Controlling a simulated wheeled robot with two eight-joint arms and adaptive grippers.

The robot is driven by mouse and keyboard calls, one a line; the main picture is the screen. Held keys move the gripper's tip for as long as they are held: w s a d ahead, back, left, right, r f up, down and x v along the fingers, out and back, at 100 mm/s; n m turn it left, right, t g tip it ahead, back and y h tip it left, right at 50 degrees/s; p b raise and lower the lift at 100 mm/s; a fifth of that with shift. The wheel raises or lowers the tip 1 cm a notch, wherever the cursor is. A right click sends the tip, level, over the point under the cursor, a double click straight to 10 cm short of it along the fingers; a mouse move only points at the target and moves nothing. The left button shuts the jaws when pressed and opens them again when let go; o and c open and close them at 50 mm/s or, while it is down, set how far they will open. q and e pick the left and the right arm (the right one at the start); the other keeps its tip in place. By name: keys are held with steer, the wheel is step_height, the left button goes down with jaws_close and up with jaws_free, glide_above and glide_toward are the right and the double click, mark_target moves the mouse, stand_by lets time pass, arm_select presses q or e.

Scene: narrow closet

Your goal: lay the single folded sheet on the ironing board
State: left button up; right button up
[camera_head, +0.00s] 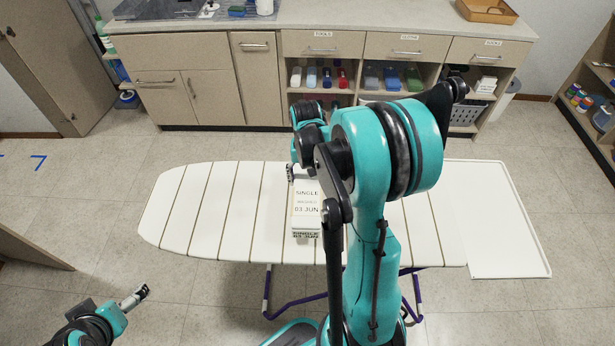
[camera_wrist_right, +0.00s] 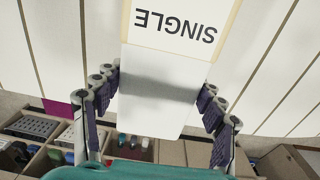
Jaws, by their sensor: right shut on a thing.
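The single folded sheet (camera_head: 306,222) is a white bundle labelled "SINGLE", "WASHED" and "03 JUN". It is over the middle of the white slatted ironing board (camera_head: 190,205); I cannot tell whether it rests on the board or hangs just above it. My right gripper (camera_head: 292,172) is at the sheet's far end, partly hidden by my own arm. In the right wrist view, its fingers (camera_wrist_right: 158,98) are on both sides of the sheet (camera_wrist_right: 165,75), shut on it. My left gripper (camera_head: 141,292) is low at the left, away from the board; its jaw opening is unclear.
A white side tray (camera_head: 500,262) adjoins the board's right end. A cabinet (camera_head: 180,75) with a counter and open cubbies runs along the back. Shelves (camera_head: 590,110) stand at the right. The board's left part is bare.

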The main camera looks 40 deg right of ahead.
steer(key=shift+f, duration=0.25)
steer(key=o, duration=1.8)
steer(key=shift+c, duration=0.2)
steer(key=shift+a, duration=0.1)
steer(key=s+a+r+n+t, duration=0.3)
steer(key=a+r, duration=0.3)
steer(key=a, duration=0.3)
steer(key=s+a+r+n+t, duration=0.4)
steer(key=s+a+r+n, duration=0.1)
steer(key=a, duration=0.4)
steer(key=shift+s+a+r+b, duration=0.25)
steer(key=shift+a+r+b, duration=0.1)
steer(key=shift+a+b, duration=0.05)
